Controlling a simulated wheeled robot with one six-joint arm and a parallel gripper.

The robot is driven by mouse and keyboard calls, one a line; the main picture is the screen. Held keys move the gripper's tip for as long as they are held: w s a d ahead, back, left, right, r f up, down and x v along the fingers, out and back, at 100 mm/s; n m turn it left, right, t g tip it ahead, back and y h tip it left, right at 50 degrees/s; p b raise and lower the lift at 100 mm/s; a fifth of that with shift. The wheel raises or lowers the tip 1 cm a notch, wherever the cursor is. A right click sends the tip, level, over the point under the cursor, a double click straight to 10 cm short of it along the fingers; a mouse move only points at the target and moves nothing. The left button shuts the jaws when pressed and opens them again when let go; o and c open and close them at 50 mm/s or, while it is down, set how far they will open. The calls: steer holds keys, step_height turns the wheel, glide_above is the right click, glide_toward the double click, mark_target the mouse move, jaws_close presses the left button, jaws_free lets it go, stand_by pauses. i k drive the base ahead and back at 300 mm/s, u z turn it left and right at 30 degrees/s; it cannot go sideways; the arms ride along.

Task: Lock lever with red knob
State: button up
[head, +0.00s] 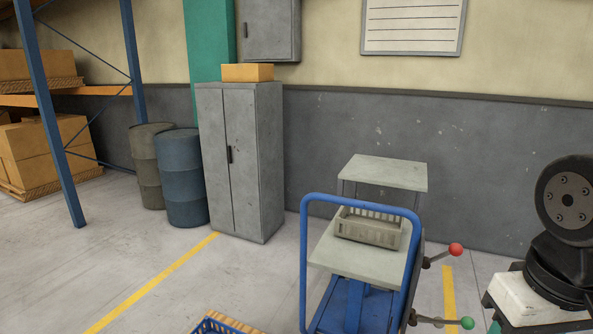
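The lever with the red knob (456,249) sticks out from the right side of the blue cart (304,262). Its short metal arm slopes up to the right from a pivot beside the cart's handle. A second lever with a green knob (467,323) sticks out lower down on the same side, near the bottom edge of the picture. Nothing touches either knob. My gripper is not in view. A dark round arm joint of mine shows at the right edge, to the right of the red knob.
A grey crate (368,231) sits on the cart's pale top (340,254). A pale-topped stand (385,172) is behind, near the wall. A blue-rimmed basket (222,326) is at the bottom. A grey cabinet (263,160) and drums (183,180) stand left. The left floor is mostly clear.

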mark_target(456, 250)
steer(key=z, duration=0.05)
steer(key=k, duration=0.6)
steer(key=z, duration=0.6)
steer(key=i, duration=1.55)
steer(key=u, duration=0.45)
